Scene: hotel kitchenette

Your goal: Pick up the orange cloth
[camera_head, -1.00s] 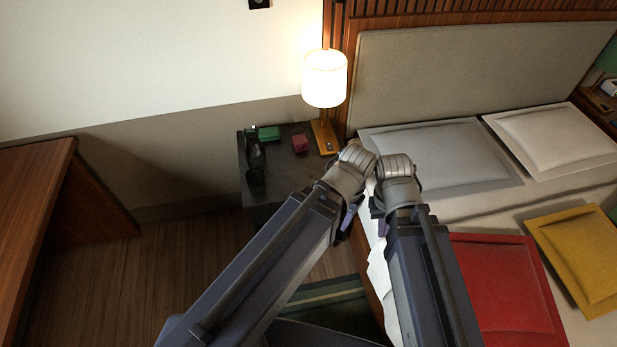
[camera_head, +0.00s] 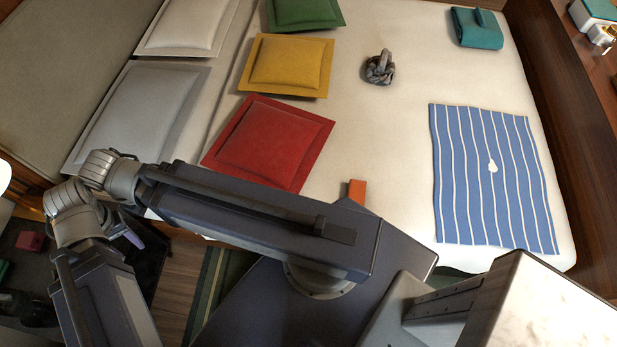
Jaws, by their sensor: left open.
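A small orange piece, which looks like the orange cloth (camera_head: 357,190), shows on the near edge of the bed, just above my arm link. Its lower part is hidden behind that link. My left gripper (camera_head: 132,237) shows only as a small part at the left, below the elbow of my arm. It is open, well to the left of the orange piece and apart from it. My right gripper is not in view.
Red (camera_head: 270,143), yellow (camera_head: 287,65) and green (camera_head: 303,12) cushions lie on the bed. A blue striped cloth (camera_head: 490,180), a grey-brown bundle (camera_head: 380,68) and a folded teal cloth (camera_head: 477,28) lie further right. A dark nightstand (camera_head: 30,262) stands at lower left.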

